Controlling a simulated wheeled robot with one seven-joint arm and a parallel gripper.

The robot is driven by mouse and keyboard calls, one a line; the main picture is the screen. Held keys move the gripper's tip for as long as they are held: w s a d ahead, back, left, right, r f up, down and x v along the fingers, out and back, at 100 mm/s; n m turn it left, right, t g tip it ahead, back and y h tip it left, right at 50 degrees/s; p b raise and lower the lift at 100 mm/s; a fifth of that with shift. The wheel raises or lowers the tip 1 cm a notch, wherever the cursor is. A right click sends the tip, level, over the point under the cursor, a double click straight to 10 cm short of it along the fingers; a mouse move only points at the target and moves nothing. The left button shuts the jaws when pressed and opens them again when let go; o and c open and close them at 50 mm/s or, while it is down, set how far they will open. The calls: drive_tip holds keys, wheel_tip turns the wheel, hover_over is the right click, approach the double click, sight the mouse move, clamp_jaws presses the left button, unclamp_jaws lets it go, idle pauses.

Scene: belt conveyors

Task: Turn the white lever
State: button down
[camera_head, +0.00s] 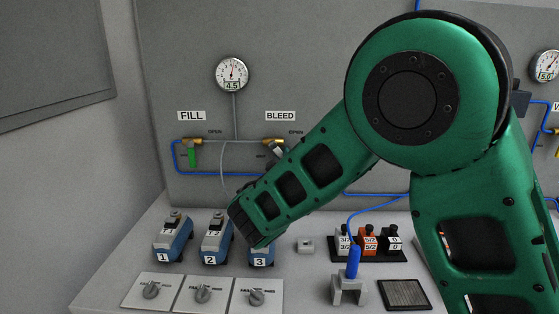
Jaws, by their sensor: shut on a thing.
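The white lever (278,151) shows as a small pale piece, tilted, below the brass valve (274,142) under the BLEED label (281,116). My green arm crosses in front just right of and below it, so its lower part is hidden. My gripper does not show; my arm's links block the view, and I cannot see whether it touches the lever. A green lever (193,155) hangs down from the FILL valve (191,142) to the left.
A round gauge (232,73) sits on the panel above the valves. Several blue numbered units (172,240) stand on the bench, with knob plates (151,291) in front. A blue-handled tool in a grey stand (350,290) and a dark pad (404,294) lie right.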

drive_tip(key=c, duration=1.7)
unclamp_jaws()
drive_tip(key=shift+a+f, duration=0.1)
drive_tip(key=shift+s, duration=0.1)
drive_tip(key=s, duration=1)
drive_tip(key=shift+s, duration=0.2)
drive_tip(key=shift+c, duration=0.5)
